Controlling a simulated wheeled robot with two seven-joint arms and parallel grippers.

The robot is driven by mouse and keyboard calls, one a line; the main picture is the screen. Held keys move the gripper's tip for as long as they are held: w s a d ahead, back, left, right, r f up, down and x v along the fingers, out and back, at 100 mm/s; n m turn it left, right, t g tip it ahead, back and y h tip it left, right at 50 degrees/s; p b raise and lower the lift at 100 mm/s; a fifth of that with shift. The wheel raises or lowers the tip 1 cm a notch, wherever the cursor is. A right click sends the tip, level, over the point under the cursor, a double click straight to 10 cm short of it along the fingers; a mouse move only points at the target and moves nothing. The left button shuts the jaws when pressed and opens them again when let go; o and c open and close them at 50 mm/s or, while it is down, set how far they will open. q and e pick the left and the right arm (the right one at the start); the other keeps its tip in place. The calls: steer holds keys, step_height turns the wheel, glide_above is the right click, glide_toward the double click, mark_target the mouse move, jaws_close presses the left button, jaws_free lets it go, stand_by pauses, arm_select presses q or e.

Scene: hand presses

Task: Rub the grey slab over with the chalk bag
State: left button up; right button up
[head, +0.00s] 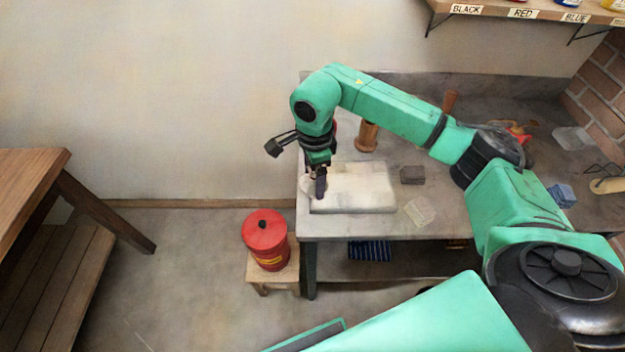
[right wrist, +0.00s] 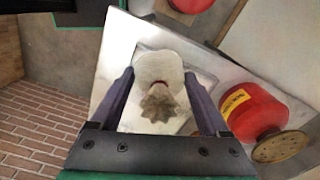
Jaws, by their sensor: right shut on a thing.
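The slab (head: 365,190) lies flat near the left end of the grey bench and looks pale, whitish grey. My right gripper (head: 320,190) is over the slab's left end, pointing down. It is shut on the chalk bag (right wrist: 158,68), a white rounded bag with a gathered neck, which sits between the fingers in the right wrist view. In the head view the bag (head: 305,189) shows as a pale bulge at the slab's left edge. Whether it touches the slab I cannot tell. My left gripper is out of view.
A red shaker tin (right wrist: 252,110) stands close to the gripper. A wooden-handled tool (head: 366,136) stands behind the slab. A dark block (head: 412,175) and a pale sheet (head: 419,210) lie to its right. A red safety can (head: 266,240) stands on a low stool left of the bench.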

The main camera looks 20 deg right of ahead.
step_height(320, 180, up, 2)
steer(key=shift+d+p, duration=0.15)
steer(key=shift+p, duration=0.25)
steer(key=shift+a+r+p, duration=0.2)
steer(key=shift+r+p, duration=0.45)
steer(key=shift+r, duration=0.45)
steer(key=shift+d+r, duration=0.1)
steer(key=shift+r, duration=0.35)
